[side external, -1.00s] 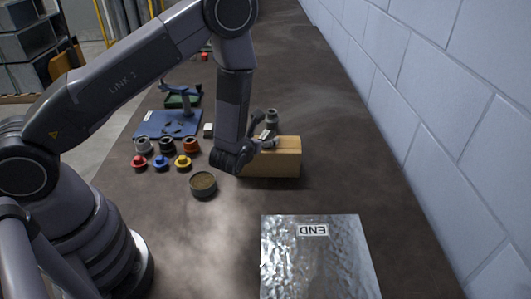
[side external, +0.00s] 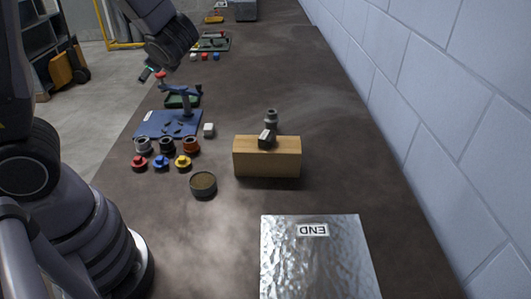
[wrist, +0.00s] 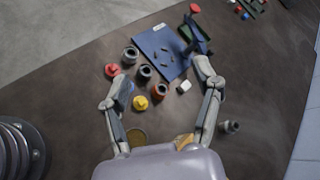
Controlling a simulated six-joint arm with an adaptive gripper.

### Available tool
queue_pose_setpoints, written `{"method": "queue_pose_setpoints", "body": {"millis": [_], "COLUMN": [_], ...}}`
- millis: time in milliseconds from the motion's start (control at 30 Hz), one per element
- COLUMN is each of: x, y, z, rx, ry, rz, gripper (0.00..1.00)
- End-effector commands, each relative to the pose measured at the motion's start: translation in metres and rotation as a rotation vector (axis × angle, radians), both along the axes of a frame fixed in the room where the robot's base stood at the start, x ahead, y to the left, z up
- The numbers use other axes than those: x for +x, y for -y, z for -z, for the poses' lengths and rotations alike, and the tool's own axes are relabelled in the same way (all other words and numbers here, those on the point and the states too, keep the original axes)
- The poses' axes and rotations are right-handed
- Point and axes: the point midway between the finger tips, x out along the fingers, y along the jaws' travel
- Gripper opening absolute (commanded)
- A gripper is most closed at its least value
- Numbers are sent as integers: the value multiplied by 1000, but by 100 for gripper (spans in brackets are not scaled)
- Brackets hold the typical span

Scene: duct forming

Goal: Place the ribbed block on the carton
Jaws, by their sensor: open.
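The carton (side external: 280,162) is a tan box on the dark table, right of centre in the side view. A small dark grey block with a pale face, which looks like the ribbed block (side external: 266,140), rests on the carton's top, near the middle. Its ribs are too small to make out. My gripper (side external: 150,74) is high at the upper left, well away from the carton. In the wrist view my gripper (wrist: 165,82) has its fingers wide apart, with nothing between them. A corner of the carton (wrist: 184,141) shows there; the block is hidden.
A grey fitting (side external: 271,118) stands behind the carton. A round tin (side external: 203,184), several rings and coloured knobs, a white cube (side external: 208,130) and a blue board (side external: 160,122) lie to the left. A shiny END sheet (side external: 318,262) lies in front; a block wall runs along the right.

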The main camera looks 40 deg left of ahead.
Motion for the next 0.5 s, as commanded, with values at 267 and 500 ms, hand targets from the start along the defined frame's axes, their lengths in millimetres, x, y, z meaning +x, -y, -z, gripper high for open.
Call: {"method": "queue_pose_setpoints", "body": {"millis": [267, 500], "x": [-96, -115], "y": [41, 94], "z": [-30, -62], "rx": [-693, -1163], "ry": [457, 744], "rz": [-535, -691], "gripper": [65, 65]}}
